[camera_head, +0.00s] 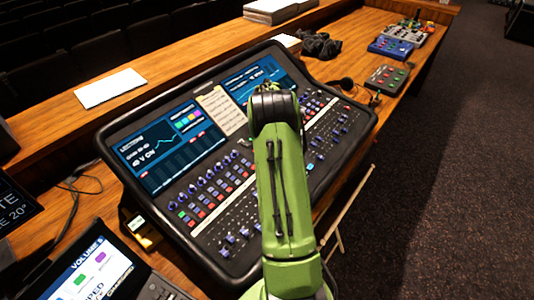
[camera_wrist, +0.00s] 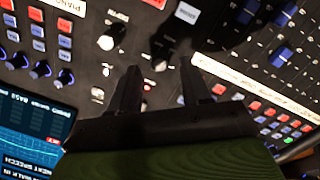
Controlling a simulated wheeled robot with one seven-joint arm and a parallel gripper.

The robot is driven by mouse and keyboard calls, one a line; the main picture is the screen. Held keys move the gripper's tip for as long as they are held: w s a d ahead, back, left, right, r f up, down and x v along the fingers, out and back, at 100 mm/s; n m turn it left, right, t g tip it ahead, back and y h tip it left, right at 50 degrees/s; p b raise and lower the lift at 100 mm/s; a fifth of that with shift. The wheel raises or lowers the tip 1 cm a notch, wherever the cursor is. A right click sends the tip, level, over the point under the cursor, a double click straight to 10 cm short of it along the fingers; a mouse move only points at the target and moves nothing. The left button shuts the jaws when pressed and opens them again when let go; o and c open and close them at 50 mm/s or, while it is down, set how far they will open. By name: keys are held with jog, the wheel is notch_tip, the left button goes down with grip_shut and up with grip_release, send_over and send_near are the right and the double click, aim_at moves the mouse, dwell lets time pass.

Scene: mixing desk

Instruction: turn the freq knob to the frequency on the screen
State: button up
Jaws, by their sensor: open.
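The mixing desk (camera_head: 215,185) is a dark console with a left screen (camera_head: 168,143) and a right screen (camera_head: 262,75). My gripper is hidden behind my green arm in the head view. In the wrist view my gripper (camera_wrist: 160,70) is open above the panel, with nothing held between its fingers. A pale knob (camera_wrist: 107,42) lies left of the fingertips, and a small pale knob (camera_wrist: 160,65) shows between them. Another pale knob (camera_wrist: 97,94) lies left of the left finger. The labels are upside down and blurred, so I cannot tell which is the freq knob.
Blue-capped knobs (camera_wrist: 40,70) and rows of red, white and blue buttons surround the panel. A notepad (camera_head: 222,110) lies between the screens. Small devices (camera_head: 387,78) lie on the wooden desk at the right.

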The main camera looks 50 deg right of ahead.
notch_tip(320, 180, down, 3)
jog(key=shift+w+d+r, duration=0.1)
jog(key=shift+d+r, duration=0.05)
grip_shut()
jog(key=shift+m, duration=0.3)
